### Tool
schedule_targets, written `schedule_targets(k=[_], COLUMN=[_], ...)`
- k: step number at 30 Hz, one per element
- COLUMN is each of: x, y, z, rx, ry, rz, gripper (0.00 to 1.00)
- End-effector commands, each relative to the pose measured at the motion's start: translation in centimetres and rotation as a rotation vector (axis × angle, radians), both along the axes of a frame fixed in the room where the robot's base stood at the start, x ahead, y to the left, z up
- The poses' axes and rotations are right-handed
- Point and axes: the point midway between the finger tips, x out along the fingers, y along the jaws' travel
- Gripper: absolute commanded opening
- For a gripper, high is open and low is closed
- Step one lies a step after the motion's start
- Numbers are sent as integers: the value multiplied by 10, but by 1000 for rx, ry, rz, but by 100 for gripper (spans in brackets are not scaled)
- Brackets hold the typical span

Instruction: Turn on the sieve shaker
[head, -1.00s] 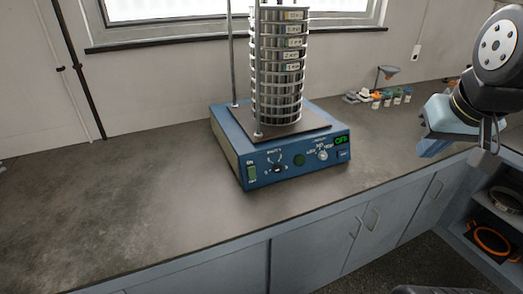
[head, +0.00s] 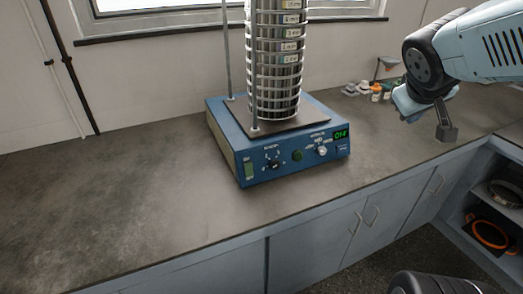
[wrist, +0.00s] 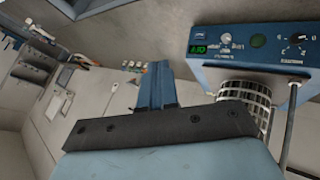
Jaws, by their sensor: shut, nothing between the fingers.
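The blue sieve shaker (head: 285,158) stands on the counter in the head view, with a tall stack of metal sieves (head: 274,75) upright on it. Its front has a green rocker switch (head: 248,170) at the left, a black dial (head: 272,164), a round green button (head: 297,155), a second knob (head: 320,150) and a lit green display (head: 341,135), too small to read surely. In the wrist view the shaker (wrist: 228,65) appears upside down at upper right, its rocker switch out of frame. My gripper (wrist: 153,68) is shut and empty, right of the shaker and apart from it.
Several small bottles (head: 377,92) stand at the back wall, behind my gripper. The counter (head: 120,190) left of the shaker is bare, with a narrow free strip before it. An open shelf (head: 497,222) with an orange-ringed item lies at lower right.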

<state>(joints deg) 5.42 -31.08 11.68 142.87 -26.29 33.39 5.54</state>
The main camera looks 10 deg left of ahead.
Motion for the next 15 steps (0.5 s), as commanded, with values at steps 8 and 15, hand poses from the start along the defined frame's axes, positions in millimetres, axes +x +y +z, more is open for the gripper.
schedule_targets(k=[8, 15], x=[90, 110], y=[71, 169], z=[-40, -105], rx=[-258, -266], ry=[-48, -25], rz=[469, 990], gripper=[0, 0])
